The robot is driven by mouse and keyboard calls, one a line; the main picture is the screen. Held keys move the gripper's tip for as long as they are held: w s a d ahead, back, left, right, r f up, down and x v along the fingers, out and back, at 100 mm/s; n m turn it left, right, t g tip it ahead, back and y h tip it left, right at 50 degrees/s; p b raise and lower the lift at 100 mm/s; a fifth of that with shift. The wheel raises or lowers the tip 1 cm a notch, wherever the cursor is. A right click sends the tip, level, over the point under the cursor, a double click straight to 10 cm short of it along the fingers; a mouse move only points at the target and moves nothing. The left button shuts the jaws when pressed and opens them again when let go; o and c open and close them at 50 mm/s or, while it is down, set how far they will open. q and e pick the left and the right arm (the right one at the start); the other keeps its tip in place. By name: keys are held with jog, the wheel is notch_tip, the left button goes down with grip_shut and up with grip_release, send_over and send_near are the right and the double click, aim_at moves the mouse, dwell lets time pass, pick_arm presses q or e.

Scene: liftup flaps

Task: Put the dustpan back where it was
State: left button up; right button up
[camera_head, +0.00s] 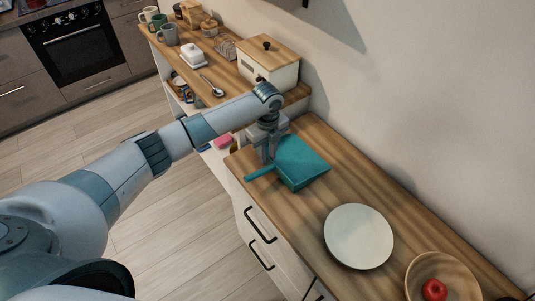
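The teal dustpan (303,166) is at the left end of the nearer wooden counter, its handle (260,173) pointing to the left toward the counter's front edge. My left gripper (267,157) points down right at the dustpan, where the handle meets the pan. Its fingertips are small and partly hidden, so I cannot tell whether they are closed on the handle. I also cannot tell whether the dustpan rests on the wood or is slightly above it. My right gripper is not in view.
A white plate (358,236) and a wooden bowl (444,281) with a red apple (434,290) stand to the right on the counter. A bread box (268,68), butter dish (193,56) and mugs crowd the farther counter. The wall borders the back.

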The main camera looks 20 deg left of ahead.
pick_arm(q)
jog(key=shift+r, duration=0.1)
notch_tip(320, 180, up, 12)
jog(key=b, duration=0.2)
jog(key=shift+b, duration=0.4)
jog(key=shift+s, duration=0.1)
dwell(0.8)
